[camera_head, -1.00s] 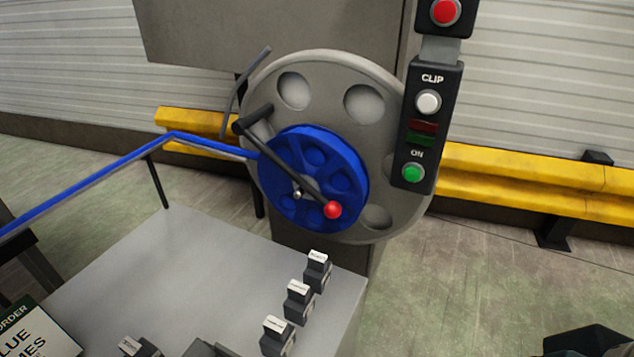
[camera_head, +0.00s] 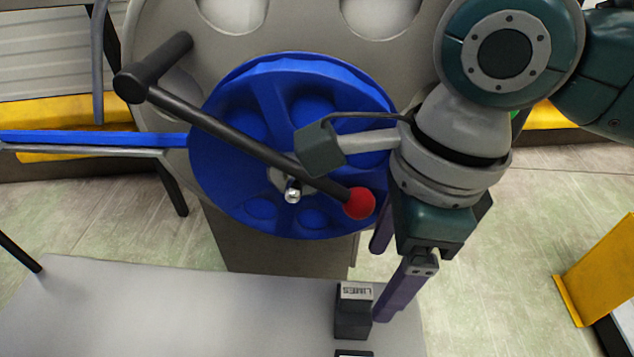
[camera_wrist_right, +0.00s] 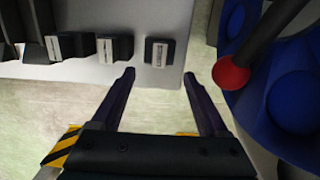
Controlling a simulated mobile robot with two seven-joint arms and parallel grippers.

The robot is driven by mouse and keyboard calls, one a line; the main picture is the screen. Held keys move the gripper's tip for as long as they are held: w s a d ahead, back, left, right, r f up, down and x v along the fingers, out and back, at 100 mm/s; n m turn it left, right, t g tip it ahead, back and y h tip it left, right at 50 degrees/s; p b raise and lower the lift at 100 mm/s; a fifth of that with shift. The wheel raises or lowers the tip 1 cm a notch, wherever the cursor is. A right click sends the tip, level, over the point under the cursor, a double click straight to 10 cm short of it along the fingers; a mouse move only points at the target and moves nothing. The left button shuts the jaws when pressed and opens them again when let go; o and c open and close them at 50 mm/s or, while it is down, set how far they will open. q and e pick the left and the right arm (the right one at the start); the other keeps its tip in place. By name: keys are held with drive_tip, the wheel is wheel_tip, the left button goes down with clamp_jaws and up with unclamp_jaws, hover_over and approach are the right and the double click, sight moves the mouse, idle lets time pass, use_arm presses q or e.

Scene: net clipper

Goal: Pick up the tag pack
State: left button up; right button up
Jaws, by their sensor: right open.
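A small dark pack with a white label reading LIMES (camera_head: 353,312) stands near the far right corner of the grey table (camera_head: 190,305). In the right wrist view this end pack (camera_wrist_right: 160,54) lies just ahead of the fingertips, between their lines. My right gripper (camera_head: 380,284) reaches down beside the pack, just to its right. Its two purple fingers are apart, with nothing between them; it also shows in the wrist view (camera_wrist_right: 159,74). Which pack is the tag pack I cannot tell for sure. My left gripper is not in view.
A blue wheel (camera_head: 255,215) with a black crank and red knob (camera_head: 359,203) stands close to my right gripper. A blue rail (camera_head: 90,140) runs left. More labelled packs (camera_wrist_right: 115,48) stand in the same row. A yellow barrier (camera_head: 605,265) stands at right.

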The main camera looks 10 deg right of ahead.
sight(359, 290)
drive_tip(key=f+b, duration=0.1)
drive_tip(key=a+f, duration=0.1)
drive_tip(key=f, duration=0.1)
drive_tip(key=a+f+b, duration=0.1)
drive_tip(key=f, duration=0.1)
drive_tip(key=shift+w+f+b, duration=0.15)
drive_tip(key=shift+b, duration=0.15)
drive_tip(key=shift+f, duration=0.3)
drive_tip(key=shift+a, duration=0.1)
drive_tip(key=shift+c, duration=0.8)
drive_tip(key=c, duration=0.9)
drive_tip(key=shift+c, duration=0.6)
drive_tip(key=shift+r, duration=0.1)
